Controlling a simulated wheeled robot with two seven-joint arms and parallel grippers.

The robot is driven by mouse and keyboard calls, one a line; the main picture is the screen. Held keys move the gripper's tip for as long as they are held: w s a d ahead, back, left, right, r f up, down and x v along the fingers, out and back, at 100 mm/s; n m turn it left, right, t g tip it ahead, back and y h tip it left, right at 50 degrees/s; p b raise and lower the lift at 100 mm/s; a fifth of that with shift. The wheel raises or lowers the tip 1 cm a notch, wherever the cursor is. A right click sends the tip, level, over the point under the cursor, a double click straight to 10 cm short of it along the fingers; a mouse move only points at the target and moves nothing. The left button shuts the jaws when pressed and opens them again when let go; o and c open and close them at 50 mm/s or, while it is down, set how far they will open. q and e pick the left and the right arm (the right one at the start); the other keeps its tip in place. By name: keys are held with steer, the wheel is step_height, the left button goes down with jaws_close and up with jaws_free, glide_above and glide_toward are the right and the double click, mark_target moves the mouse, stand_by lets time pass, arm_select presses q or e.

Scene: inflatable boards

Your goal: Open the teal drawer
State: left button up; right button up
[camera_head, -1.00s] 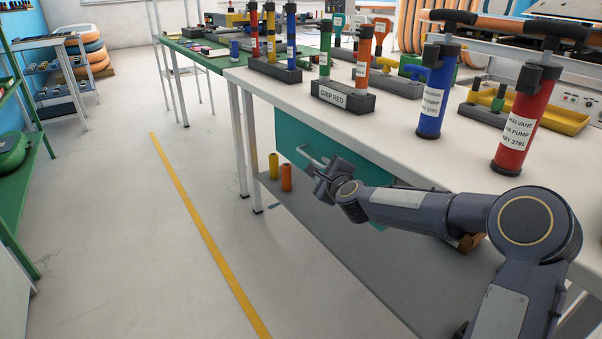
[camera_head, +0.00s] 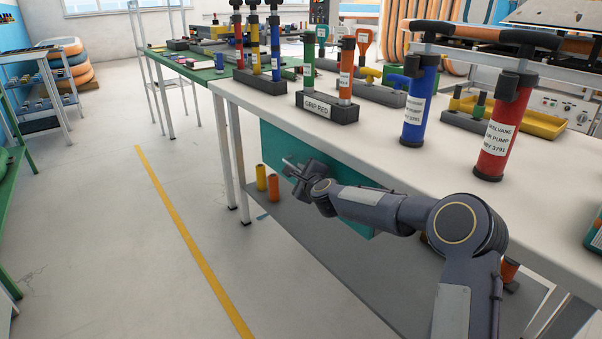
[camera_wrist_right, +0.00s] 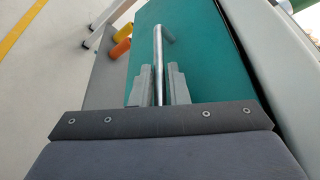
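The teal drawer (camera_head: 277,141) sits under the white workbench, and its front fills much of the right wrist view (camera_wrist_right: 207,52). Its metal bar handle (camera_wrist_right: 158,45) runs up between the fingers of my right gripper (camera_wrist_right: 157,78). The fingers stand on either side of the bar, with narrow gaps showing. In the head view my right gripper (camera_head: 293,167) is at the drawer front and hides most of the handle. I cannot tell whether the drawer is pulled out at all. My left gripper is not in view.
The white workbench top (camera_head: 380,154) is above my right arm and carries a blue pump (camera_head: 420,105), a red pump (camera_head: 499,130) and a GRIP RED block (camera_head: 327,107). Yellow and orange cylinders (camera_head: 273,186) stand on the lower shelf. Floor to the left is clear.

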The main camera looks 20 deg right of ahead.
jaws_close()
steer(key=shift+a, duration=0.15)
steer(key=s+a, duration=0.4)
steer(key=a, duration=0.8)
steer(key=s+a, duration=0.5)
steer(key=a, duration=0.7)
steer(key=shift+a, duration=0.15)
steer(key=shift+o, duration=2.3)
jaws_free()
